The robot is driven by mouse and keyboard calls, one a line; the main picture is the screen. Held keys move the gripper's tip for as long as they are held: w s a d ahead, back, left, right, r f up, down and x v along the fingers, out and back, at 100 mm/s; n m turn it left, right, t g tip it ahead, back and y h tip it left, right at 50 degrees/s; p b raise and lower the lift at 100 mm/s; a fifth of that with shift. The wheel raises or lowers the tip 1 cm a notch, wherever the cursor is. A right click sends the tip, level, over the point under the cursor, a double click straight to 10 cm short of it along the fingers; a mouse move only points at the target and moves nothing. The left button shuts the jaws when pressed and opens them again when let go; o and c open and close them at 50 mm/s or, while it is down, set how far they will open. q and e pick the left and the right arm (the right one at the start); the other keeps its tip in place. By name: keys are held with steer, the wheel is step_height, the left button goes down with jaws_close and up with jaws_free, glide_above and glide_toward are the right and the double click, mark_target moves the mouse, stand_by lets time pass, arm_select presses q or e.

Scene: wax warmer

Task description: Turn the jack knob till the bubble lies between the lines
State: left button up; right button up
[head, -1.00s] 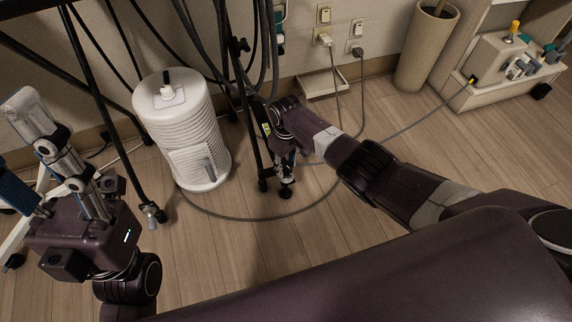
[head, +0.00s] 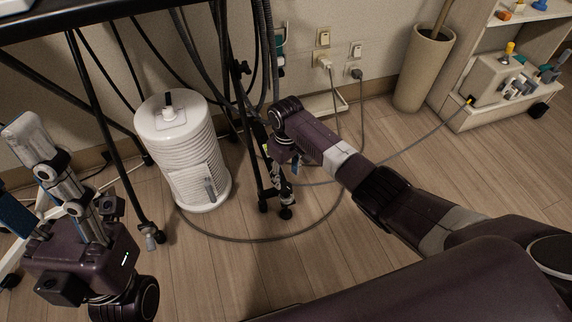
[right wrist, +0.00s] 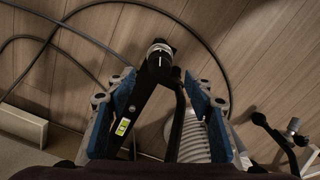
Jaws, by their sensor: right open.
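In the right wrist view, a black leg ends in a round jack knob and foot (right wrist: 160,50) with a silvery band. A yellow-green bubble level (right wrist: 122,127) sits on the leg; its bubble is too small to place against the lines. My right gripper (right wrist: 158,86) is open, its blue-padded fingers on both sides of the leg, apart from it. In the head view, my right gripper (head: 284,175) is by the stand's leg, its fingers partly hidden; the jack foot (head: 286,212) shows below it.
A white ribbed cylinder (head: 185,150) stands left of the leg. Black stand legs and hanging cables surround it. A grey cable (head: 270,240) loops over the wooden floor. A beige bin (head: 424,70) and shelf (head: 480,110) stand at right.

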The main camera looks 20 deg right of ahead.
mark_target(286, 186)
step_height(286, 186, up, 5)
steer(key=shift+r, duration=0.15)
steer(key=shift+a, duration=0.1)
stand_by(0.7)
